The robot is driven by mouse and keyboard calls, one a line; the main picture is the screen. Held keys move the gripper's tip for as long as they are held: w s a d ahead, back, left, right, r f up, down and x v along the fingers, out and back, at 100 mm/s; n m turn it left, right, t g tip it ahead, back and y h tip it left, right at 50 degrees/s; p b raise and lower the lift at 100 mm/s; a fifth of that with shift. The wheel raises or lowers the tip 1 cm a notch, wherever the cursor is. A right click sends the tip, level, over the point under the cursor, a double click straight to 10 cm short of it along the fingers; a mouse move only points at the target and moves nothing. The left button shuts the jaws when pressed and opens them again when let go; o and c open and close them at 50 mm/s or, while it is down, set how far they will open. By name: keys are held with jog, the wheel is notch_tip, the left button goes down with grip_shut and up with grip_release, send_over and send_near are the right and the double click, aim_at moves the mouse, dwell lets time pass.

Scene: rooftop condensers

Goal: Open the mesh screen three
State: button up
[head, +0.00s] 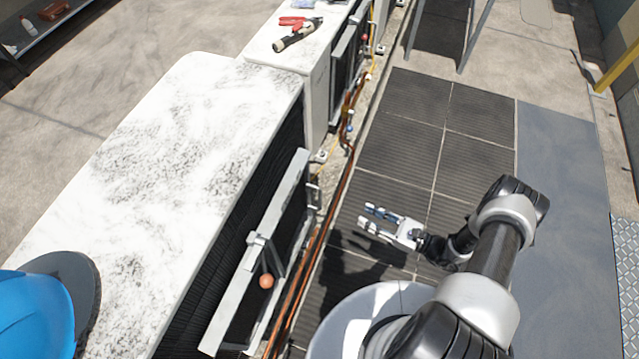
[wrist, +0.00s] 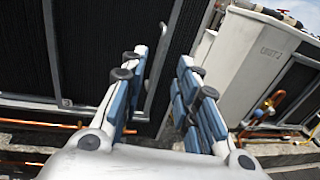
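A grey-framed mesh screen (head: 236,300) stands on the side of the near white condenser (head: 165,150), with an orange-red ball knob (head: 266,281) on it. More framed screens (head: 345,48) show on the condenser further back. I cannot read a number on any screen. My gripper (head: 367,215) is open and empty over the walkway, right of the near screen and apart from it. In the wrist view the gripper (wrist: 164,62) has its fingers spread before dark mesh and a grey frame bar (wrist: 165,60). The ball knob does not show there.
Copper pipes (head: 312,250) run low between the screens and the walkway. The far condenser (wrist: 240,60) carries a "UNIT" label and tools (head: 297,32) on top. A blue cap-like object (head: 35,310) lies on the near condenser. Dark walkway mats (head: 400,140) are clear.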

jog(key=w+a+b, duration=0.1)
jog(key=w+a, duration=0.3)
jog(key=a, duration=0.3)
jog(key=w+a+f+m+b, duration=0.1)
jog(key=w+a, duration=0.3)
jog(key=a, duration=0.4)
jog(key=shift+w+f+t+b, duration=0.3)
jog(key=shift+w+t+b, duration=0.1)
jog(key=shift+a, duration=0.1)
jog(key=shift+c, duration=0.6)
grip_shut()
